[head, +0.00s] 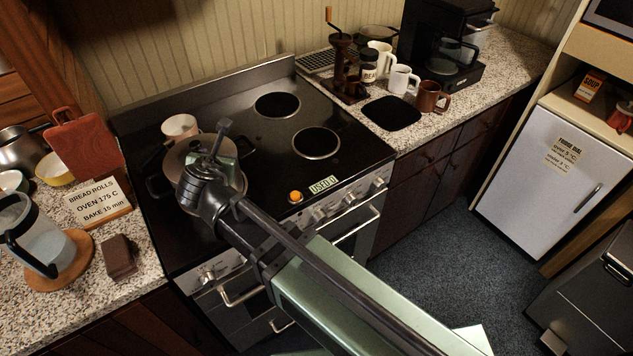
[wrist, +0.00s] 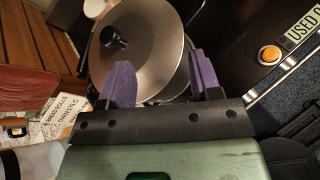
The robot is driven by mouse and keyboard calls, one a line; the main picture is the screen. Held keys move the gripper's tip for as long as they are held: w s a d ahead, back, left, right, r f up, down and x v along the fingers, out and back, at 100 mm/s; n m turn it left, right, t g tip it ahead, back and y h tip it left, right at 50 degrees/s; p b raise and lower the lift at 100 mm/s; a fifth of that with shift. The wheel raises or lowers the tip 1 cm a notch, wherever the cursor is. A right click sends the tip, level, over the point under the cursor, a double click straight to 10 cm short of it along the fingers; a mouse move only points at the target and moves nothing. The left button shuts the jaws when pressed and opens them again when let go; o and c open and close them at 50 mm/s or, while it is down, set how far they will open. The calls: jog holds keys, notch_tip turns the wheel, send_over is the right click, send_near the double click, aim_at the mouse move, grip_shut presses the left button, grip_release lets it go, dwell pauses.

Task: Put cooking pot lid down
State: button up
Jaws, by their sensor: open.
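The cooking pot lid (wrist: 150,45) is a round metallic disc with a black knob (wrist: 112,38), seen in the wrist view. In the head view the lid (head: 184,158) shows at the left of the stove, partly behind my wrist. The cooking pot (wrist: 178,86) shows under the lid's edge; the lid looks to rest on it, but its exact seating is hard to tell. My gripper (wrist: 163,72) is open, its two purple fingers spread in front of the near part of the lid. The knob is not between the fingers. Whether a finger touches the lid is unclear.
The black stove top (head: 248,165) has free burners (head: 316,142) to the right. A whitish cup (head: 180,126) stands behind the pot. On the left counter are a sign (head: 98,202), a glass jug (head: 45,235) and a brown block (head: 119,256). Mugs (head: 403,79) stand on the right counter.

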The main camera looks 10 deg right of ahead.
jog(key=d+f+m+g+h, duration=0.2)
jog(key=d+f+m+g, duration=0.1)
jog(key=d+m, duration=0.6)
jog(key=d+f+m+g+h, duration=0.1)
jog(key=d+f+m+g, duration=0.15)
jog(key=d+m, duration=0.6)
jog(key=s+d+f+m+g+y, duration=0.3)
jog(key=s+d+m+g, duration=0.3)
jog(key=s+d+m, duration=0.4)
jog(key=d+m, duration=0.5)
jog(key=shift+d+f+g, duration=0.15)
jog(key=shift+f+g, duration=0.05)
jog(key=shift+g, duration=0.15)
jog(key=shift+o, duration=0.4)
jog(key=shift+m, duration=0.25)
